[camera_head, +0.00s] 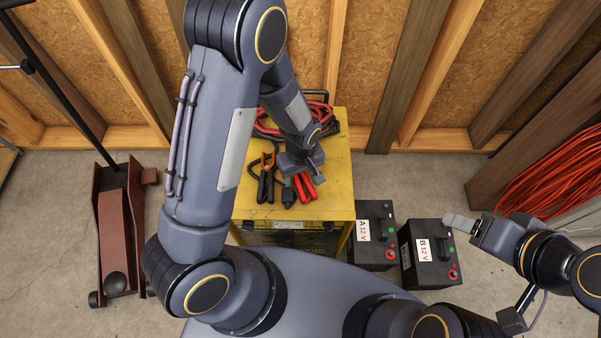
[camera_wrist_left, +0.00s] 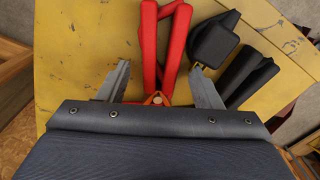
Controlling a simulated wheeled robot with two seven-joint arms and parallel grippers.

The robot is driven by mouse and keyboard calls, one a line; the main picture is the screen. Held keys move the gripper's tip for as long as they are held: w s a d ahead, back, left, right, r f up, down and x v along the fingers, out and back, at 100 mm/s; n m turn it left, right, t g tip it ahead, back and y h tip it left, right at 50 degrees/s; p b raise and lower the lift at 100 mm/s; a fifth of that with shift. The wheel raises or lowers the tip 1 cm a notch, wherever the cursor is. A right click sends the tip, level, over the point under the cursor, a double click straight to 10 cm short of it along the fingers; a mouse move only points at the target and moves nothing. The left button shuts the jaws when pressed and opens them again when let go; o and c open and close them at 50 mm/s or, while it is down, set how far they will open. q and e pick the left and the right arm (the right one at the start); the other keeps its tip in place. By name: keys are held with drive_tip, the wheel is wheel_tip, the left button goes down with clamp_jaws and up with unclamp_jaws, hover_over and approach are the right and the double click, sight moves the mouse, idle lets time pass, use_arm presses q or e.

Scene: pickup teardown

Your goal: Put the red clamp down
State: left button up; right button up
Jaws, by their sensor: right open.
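The red clamp (camera_head: 304,189) lies on the top of the yellow machine (camera_head: 250,205), its red handles toward the front edge. In the left wrist view the red clamp (camera_wrist_left: 163,45) lies between the spread fingers of my left gripper (camera_wrist_left: 163,85), with gaps on both sides. My left gripper (camera_head: 306,172) is open right above the clamp and hides its jaw end in the head view. My right gripper (camera_head: 464,222) is open beside battery B, away from the clamp.
A black-handled clamp (camera_head: 266,182) lies left of the red one, and a black plug (camera_wrist_left: 214,40) sits beside it. Battery A (camera_head: 372,238) and battery B (camera_head: 428,255) stand on the floor at right. A red floor jack (camera_head: 116,225) is at left. Orange cable (camera_head: 555,175) hangs at right.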

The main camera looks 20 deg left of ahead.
use_arm(q)
drive_tip(key=shift+r, duration=0.25)
wheel_tip(320, 180, up, 11)
drive_tip(key=p, duration=0.3)
drive_tip(key=s+a+r+m+t+h, duration=0.2)
drive_tip(key=s+a+r+m, duration=0.1)
drive_tip(key=s+r, duration=0.4)
drive_tip(key=s+a+r+m+t+h, duration=0.1)
drive_tip(key=s+a+r+m+t, duration=0.2)
drive_tip(key=s+a+r, duration=0.2)
drive_tip(key=s+r, duration=0.3)
drive_tip(key=r, duration=0.2)
drive_tip(key=shift+s+r+t+h, duration=0.2)
drive_tip(key=shift+r+t+h, duration=0.1)
drive_tip(key=shift+h, duration=0.1)
drive_tip(key=shift+r, duration=0.1)
wheel_tip(320, 180, up, 10)
drive_tip(key=p, duration=1)
drive_tip(key=shift+r, duration=0.2)
